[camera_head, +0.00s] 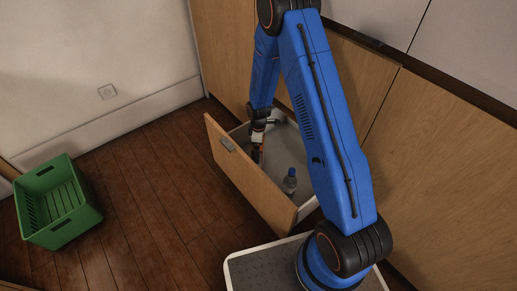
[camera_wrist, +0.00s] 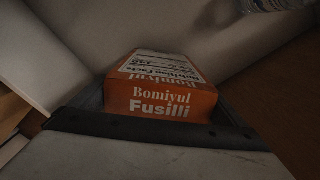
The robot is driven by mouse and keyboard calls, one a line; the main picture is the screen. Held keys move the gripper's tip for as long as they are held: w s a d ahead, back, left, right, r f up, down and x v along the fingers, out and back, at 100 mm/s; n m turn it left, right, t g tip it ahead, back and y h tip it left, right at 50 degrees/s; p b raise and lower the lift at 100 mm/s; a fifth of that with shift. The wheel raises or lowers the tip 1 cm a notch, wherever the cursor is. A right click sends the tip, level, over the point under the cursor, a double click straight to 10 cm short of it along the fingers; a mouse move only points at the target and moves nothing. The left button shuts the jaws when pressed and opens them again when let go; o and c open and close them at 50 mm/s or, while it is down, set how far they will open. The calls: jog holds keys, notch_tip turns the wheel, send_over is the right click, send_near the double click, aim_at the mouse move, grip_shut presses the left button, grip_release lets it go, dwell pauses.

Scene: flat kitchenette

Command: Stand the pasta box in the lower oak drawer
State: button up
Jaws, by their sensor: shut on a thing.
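The lower oak drawer (camera_head: 243,174) is pulled open, its wooden front facing left and its pale interior showing in the head view. My gripper (camera_head: 258,138) reaches down into the drawer near its front panel. It is shut on the orange pasta box (camera_head: 257,155), of which only a small part shows below the fingers in the head view. In the wrist view the pasta box (camera_wrist: 165,105) shows its "Bomiyul Fusilli" end and a label panel, between the jaws. Whether its bottom touches the drawer floor is hidden.
A bottle with a blue cap (camera_head: 290,182) stands in the drawer, to the right of the box. A green crate (camera_head: 62,203) sits on the wooden floor at the left. Oak cabinet fronts (camera_head: 455,165) line the right. Floor between crate and drawer is clear.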

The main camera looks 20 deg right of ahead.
jog(key=shift+f, duration=0.1)
jog(key=o, duration=1.2)
jog(key=shift+c, duration=0.2)
